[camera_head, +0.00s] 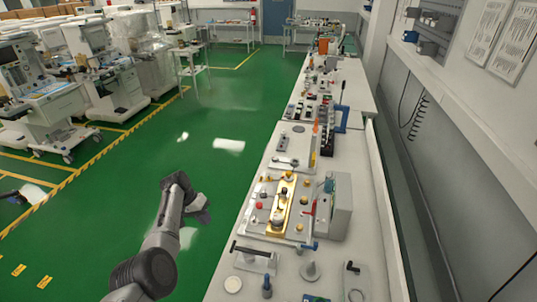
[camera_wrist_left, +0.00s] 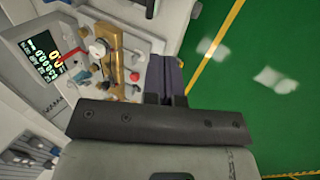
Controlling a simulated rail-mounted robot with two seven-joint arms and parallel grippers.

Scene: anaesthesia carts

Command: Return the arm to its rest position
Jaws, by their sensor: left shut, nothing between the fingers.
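My left gripper (camera_head: 200,207) hangs over the green floor, left of the long white bench (camera_head: 262,180), apart from it. Its fingers are together with nothing between them. In the left wrist view the shut fingers (camera_wrist_left: 165,76) show as two dark pads side by side, with the bench equipment to their left and the green floor to their right. My left arm comes up from the bottom of the head view, bent at the elbow. My right gripper is in neither view.
The bench carries a brass-coloured plate (camera_head: 283,205) with knobs, a grey box (camera_head: 336,207) and several small fixtures. Anaesthesia carts (camera_head: 110,75) stand at the upper left behind a yellow floor line. The green floor (camera_head: 215,110) between carts and bench is clear.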

